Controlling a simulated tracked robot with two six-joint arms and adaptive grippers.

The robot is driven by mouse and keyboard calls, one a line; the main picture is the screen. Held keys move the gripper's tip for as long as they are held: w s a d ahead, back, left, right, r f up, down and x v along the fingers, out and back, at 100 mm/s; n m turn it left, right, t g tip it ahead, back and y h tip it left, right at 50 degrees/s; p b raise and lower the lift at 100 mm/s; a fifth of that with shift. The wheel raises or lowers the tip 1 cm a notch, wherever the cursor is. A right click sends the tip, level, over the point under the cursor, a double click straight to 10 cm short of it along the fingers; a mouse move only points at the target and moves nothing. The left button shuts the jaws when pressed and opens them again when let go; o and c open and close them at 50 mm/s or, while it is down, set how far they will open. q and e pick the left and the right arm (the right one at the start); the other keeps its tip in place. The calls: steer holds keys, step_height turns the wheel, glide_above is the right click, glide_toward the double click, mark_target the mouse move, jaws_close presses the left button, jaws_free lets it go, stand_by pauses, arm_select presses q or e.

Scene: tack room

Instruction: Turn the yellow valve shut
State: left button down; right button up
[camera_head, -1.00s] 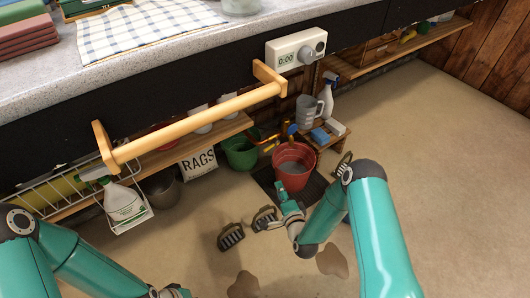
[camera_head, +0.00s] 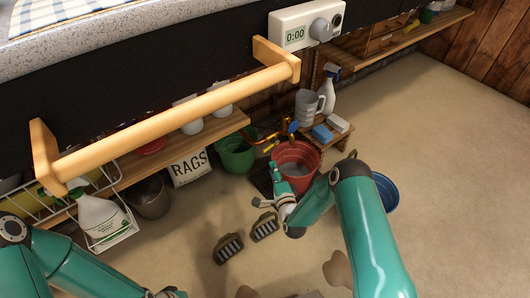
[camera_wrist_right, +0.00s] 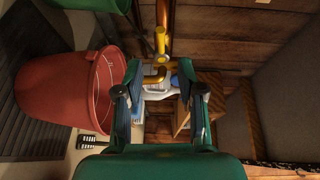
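The yellow valve (camera_head: 270,147) is a small yellow lever on copper pipework at the wall, behind the red bucket. In the right wrist view the yellow lever (camera_wrist_right: 160,40) stands along the pipe, beyond my fingertips. My right gripper (camera_head: 272,203) is in front of the red bucket in the head view. In the right wrist view its fingers (camera_wrist_right: 160,92) are apart with nothing gripped, and the lever lies ahead of the gap, not touched. A blue handle (camera_head: 293,127) sits to the right of the yellow one. My left gripper is below the head view's edge.
The red bucket (camera_head: 313,160) stands close to my right gripper, with a green bucket (camera_head: 236,156) behind left. A small wooden stand (camera_head: 333,142) with sponges is at right. A wooden rail (camera_head: 170,120) juts from the counter. Two brushes (camera_head: 229,248) lie on the floor.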

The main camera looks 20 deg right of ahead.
mark_target(266, 149)
steer(key=shift+w+d+f+b, duration=0.1)
steer(key=shift+w+b, duration=0.6)
steer(key=shift+w, duration=1.15)
steer(key=shift+w+d+f+b, duration=0.15)
steer(key=shift+w+b, duration=0.55)
steer(key=shift+w, duration=1.15)
steer(key=shift+w+d+f+b, duration=0.1)
steer(key=shift+w+b, duration=0.6)
steer(key=shift+w, duration=1.15)
steer(key=shift+c, duration=0.3)
jaws_close()
